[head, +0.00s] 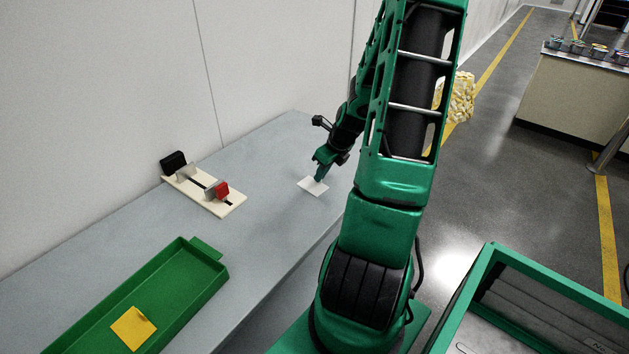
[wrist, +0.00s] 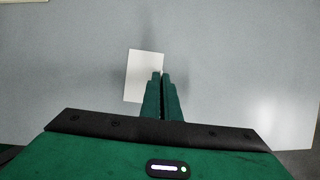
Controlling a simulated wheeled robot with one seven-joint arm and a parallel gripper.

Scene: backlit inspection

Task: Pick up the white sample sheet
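The white sample sheet (head: 311,187) lies on the grey table close to its right edge. In the wrist view the sheet (wrist: 139,77) is a plain white rectangle mostly left of my fingers. My gripper (head: 319,180) points down at the sheet's far right part. In the wrist view the two green fingers of my gripper (wrist: 161,75) are close together, with only a thin dark line between them. Their tips overlap the sheet's right edge. I see nothing held between them, and a small height above the sheet is hard to judge. The fingers hide part of the sheet.
A cream fixture (head: 236,201) with black and red blocks stands left of the sheet. A green tray (head: 190,297) holding a yellow sheet (head: 133,327) is at the front left. A white wall (head: 100,100) runs behind the table. The table around the sheet is clear.

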